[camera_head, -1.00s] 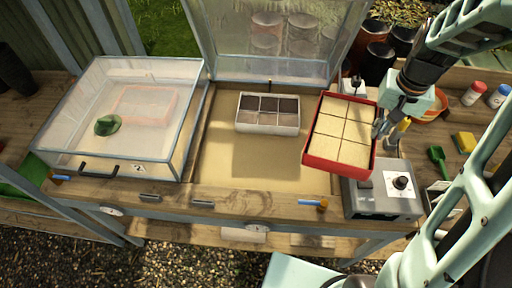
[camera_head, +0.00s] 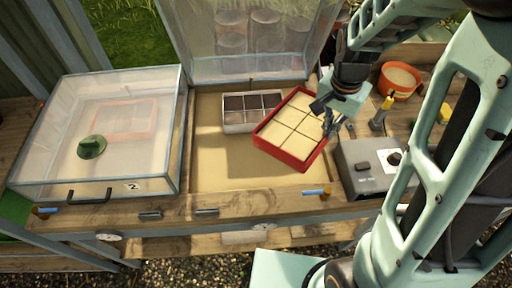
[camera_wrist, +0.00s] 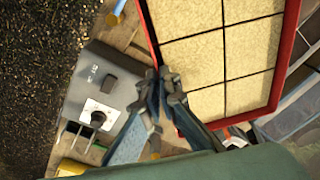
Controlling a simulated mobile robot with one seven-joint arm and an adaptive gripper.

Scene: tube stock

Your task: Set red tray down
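The red tray (camera_head: 279,154) has a red rim and several cells of pale sandy fill. My gripper (camera_head: 329,122) is shut on the red tray's right rim. In the wrist view the fingertips (camera_wrist: 162,78) meet at the rim, and the tray (camera_wrist: 286,55) fills the upper right. The tray sits turned at an angle over the right part of the open bed of sand (camera_head: 222,170). I cannot tell if its underside touches the sand. The grey tray with dark cells (camera_head: 239,127) stands in the bed just left of the red tray, close to its corner.
A clear lid (camera_head: 250,45) stands raised behind the open bed. A closed clear box (camera_head: 150,110) marked 2 stands at the left. A grey control box (camera_head: 362,170) is right of the bed. An orange pot (camera_head: 399,80) stands behind it. Bare sand lies at the bed's front left.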

